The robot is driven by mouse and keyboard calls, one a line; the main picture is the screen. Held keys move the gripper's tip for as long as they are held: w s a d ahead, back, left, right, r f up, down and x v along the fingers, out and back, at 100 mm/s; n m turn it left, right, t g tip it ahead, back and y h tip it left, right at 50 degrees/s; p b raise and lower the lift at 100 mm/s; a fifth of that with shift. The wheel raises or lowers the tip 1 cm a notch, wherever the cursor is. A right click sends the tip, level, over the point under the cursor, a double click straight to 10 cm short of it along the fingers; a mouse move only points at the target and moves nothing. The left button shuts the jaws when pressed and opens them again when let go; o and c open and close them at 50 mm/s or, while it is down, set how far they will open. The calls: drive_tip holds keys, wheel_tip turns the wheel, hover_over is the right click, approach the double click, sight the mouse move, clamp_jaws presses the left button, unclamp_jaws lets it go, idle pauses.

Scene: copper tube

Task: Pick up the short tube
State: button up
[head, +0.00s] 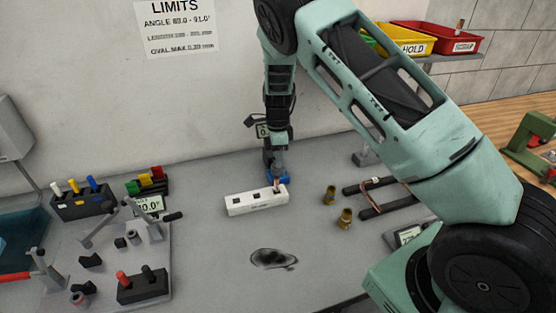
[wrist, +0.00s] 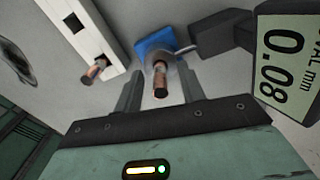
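A short copper tube (wrist: 160,82) stands in the grey holder of a blue-based gauge (wrist: 155,42) in the wrist view. My gripper (wrist: 160,88) is open, with one finger on either side of this tube and visible gaps between. A second copper tube (wrist: 95,71) stands in an end hole of a white block (wrist: 62,14); it also shows in the head view (head: 277,187). In the head view my gripper (head: 277,167) is low over the gauge's blue base (head: 285,179), behind the white block (head: 252,203). The gauge's tube is hidden there.
The gauge display (wrist: 287,65) reads 0.08 beside my gripper. Two brass fittings (head: 330,194) and a black rack (head: 382,207) stand to the right. A clamp fixture (head: 120,250) is at left. The grey bench is clear around a dark smudge (head: 273,258).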

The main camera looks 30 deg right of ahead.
clamp_jaws()
